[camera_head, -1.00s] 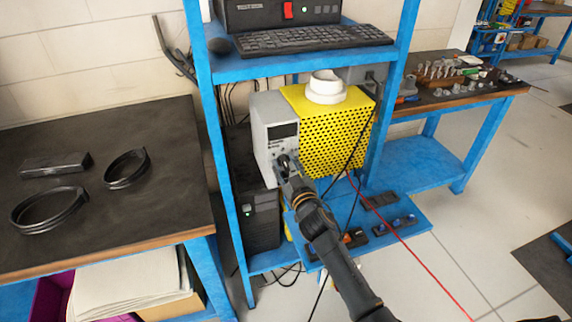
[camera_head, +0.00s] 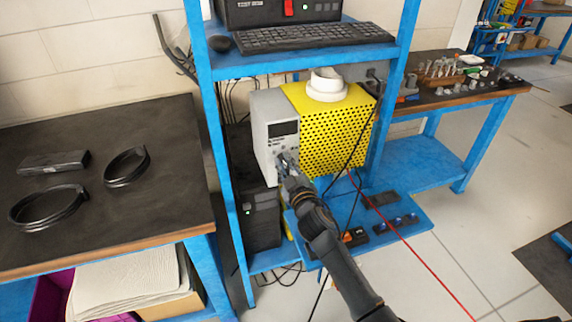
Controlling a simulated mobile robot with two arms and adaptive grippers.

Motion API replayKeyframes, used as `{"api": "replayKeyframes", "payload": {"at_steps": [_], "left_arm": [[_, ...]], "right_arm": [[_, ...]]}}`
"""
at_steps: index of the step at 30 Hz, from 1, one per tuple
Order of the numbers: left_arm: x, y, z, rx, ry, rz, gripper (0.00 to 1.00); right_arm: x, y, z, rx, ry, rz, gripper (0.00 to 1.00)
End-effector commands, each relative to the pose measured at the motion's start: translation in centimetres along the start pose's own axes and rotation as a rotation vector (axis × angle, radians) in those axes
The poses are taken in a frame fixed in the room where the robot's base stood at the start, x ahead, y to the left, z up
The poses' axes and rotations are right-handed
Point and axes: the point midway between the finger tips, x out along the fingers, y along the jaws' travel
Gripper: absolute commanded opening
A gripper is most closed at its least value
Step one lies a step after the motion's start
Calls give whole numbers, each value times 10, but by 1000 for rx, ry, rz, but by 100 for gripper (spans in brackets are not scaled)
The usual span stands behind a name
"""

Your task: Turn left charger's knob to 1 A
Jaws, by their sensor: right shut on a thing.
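My right gripper (camera_head: 284,162) is at the lower part of that front panel, shut on what appears to be the knob. The gripper covers the knob, so its pointer and any scale marks are hidden. Only one charger is clearly seen. My left gripper is not in view.
A white ring (camera_head: 327,86) stands on the housing. A keyboard (camera_head: 313,37) lies on the shelf above. A blue lower shelf (camera_head: 412,228) holds small parts. A red cable (camera_head: 415,255) and black cables hang near my right arm. A dark workbench (camera_head: 120,222) stands left.

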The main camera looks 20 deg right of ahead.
Motion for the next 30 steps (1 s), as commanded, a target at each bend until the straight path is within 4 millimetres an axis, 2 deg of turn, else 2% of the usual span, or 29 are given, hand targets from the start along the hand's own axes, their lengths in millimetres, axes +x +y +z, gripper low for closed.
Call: {"api": "replayKeyframes", "payload": {"at_steps": [12,28,29,30], "left_arm": [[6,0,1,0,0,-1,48],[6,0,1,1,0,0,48],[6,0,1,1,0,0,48],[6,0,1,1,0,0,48]], "right_arm": [[1,-2,-1,-198,2,2,0],[1,-2,-1,-226,3,3,0],[1,-2,-1,-226,3,3,22],[1,-2,-1,-226,3,3,30]]}}
